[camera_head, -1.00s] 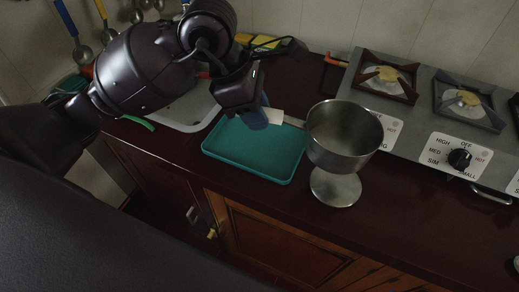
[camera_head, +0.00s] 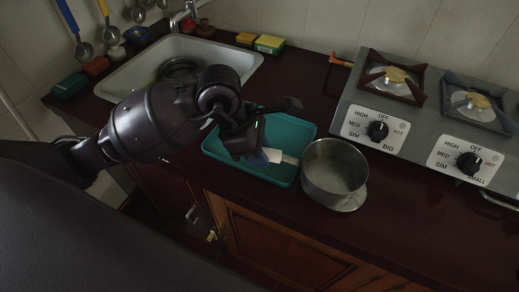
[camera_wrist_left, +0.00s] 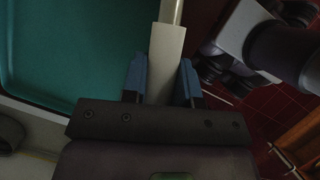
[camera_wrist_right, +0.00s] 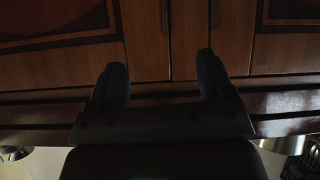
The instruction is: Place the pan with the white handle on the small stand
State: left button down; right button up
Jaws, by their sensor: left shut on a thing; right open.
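The metal pan (camera_head: 336,168) sits low over the small stand (camera_head: 352,205), covering most of it. Only the stand's round edge shows below the pan's front right, and whether the pan touches it cannot be told. My left gripper (camera_head: 262,154) is shut on the pan's white handle (camera_head: 289,159), over the teal tray. In the left wrist view the pale handle (camera_wrist_left: 168,45) runs between the blue fingertips (camera_wrist_left: 162,78). My right gripper (camera_wrist_right: 158,78) is open and empty in its wrist view, facing wooden cabinet doors.
The teal tray (camera_head: 291,133) lies under my left gripper. The stove (camera_head: 408,125) with its knobs stands right of the pan. A sink (camera_head: 127,80) is behind at the left, sponges (camera_head: 270,44) at the back. Dark counter (camera_head: 420,215) in front right is clear.

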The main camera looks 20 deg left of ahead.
pick_arm(q)
jog(key=c, duration=0.9)
grip_release()
jog(key=p+v, duration=0.1)
jog(key=v, duration=1.1)
jog(key=shift+r, duration=0.15)
